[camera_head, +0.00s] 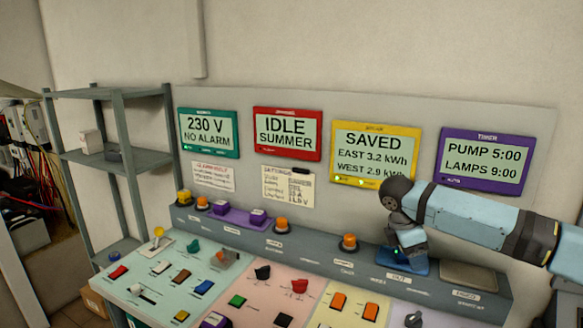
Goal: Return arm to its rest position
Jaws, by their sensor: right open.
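My right arm (475,215) comes in from the right edge, light blue with dark joints. It bends down at a dark joint over the sloped console. My right gripper (407,252) points down at a blue plate (417,267) on the console's upper ledge, close above or touching it; I cannot tell which. Its fingers are small and partly hidden, and nothing shows held between them. My left gripper is not in view.
The console (262,262) has several coloured switches and orange buttons, one orange button (348,242) just left of my gripper. Four-colour framed displays, including a yellow one (376,153), hang behind. A grey shelf (118,157) stands left. Open air lies above the console's left half.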

